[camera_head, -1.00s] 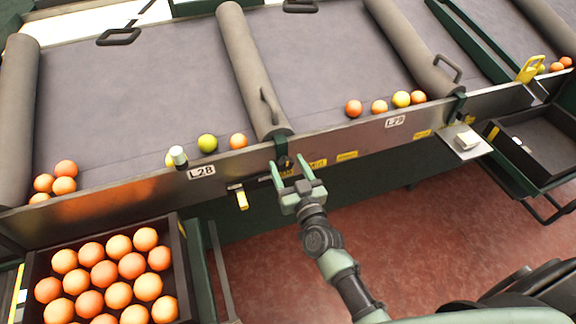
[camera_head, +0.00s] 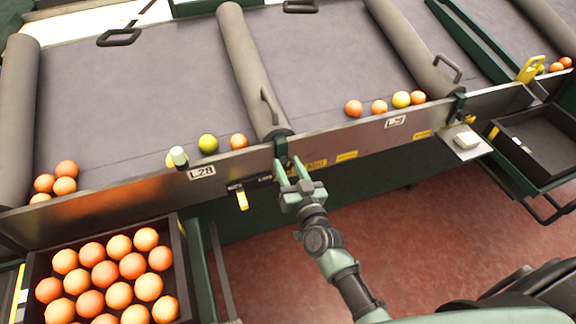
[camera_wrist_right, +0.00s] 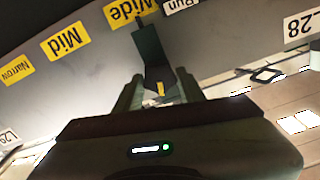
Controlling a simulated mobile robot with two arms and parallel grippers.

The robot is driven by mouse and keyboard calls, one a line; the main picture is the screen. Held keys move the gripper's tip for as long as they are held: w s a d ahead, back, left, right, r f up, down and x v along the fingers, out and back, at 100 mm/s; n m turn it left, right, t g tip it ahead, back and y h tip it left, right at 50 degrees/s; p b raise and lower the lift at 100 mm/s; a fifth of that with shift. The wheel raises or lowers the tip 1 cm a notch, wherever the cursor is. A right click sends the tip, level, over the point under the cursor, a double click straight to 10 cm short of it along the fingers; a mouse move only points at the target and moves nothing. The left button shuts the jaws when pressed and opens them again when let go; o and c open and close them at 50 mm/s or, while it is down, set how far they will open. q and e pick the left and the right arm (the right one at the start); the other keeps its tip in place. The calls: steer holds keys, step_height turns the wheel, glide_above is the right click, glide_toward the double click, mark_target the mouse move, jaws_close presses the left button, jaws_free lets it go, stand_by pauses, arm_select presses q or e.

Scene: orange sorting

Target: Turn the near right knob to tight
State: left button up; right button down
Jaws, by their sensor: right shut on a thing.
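My right gripper (camera_head: 290,168) is at the front rail of the sorting table, just below the end of the middle padded divider. Its two green fingers point at the rail and are shut on the knob, which they mostly hide in the head view. In the right wrist view the fingers (camera_wrist_right: 158,92) stand on both sides of a small part with a yellow mark (camera_wrist_right: 160,88), under a dark green bracket (camera_wrist_right: 149,45). How far the knob is turned cannot be told. My left gripper is not in view.
Yellow labels reading Narrow (camera_wrist_right: 16,69), Mid (camera_wrist_right: 66,40) and Wide (camera_wrist_right: 127,9) are on the rail. A crate of oranges (camera_head: 180,245) stands at lower left.

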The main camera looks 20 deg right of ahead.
steer(key=m, duration=0.3)
steer(key=shift+m, duration=0.4)
steer(key=m, duration=0.3)
steer(key=shift+d+f+m, duration=0.15)
steer(key=shift+m, duration=0.15)
steer(key=m, duration=0.4)
steer(key=shift+f, duration=0.15)
steer(key=shift+m+b, duration=0.55)
steer(key=shift+m, duration=1.45)
steer(key=c, duration=0.9)
jaws_free()
steer(key=shift+d, duration=0.1)
steer(key=shift+o, duration=0.2)
steer(key=shift+s, duration=0.15)
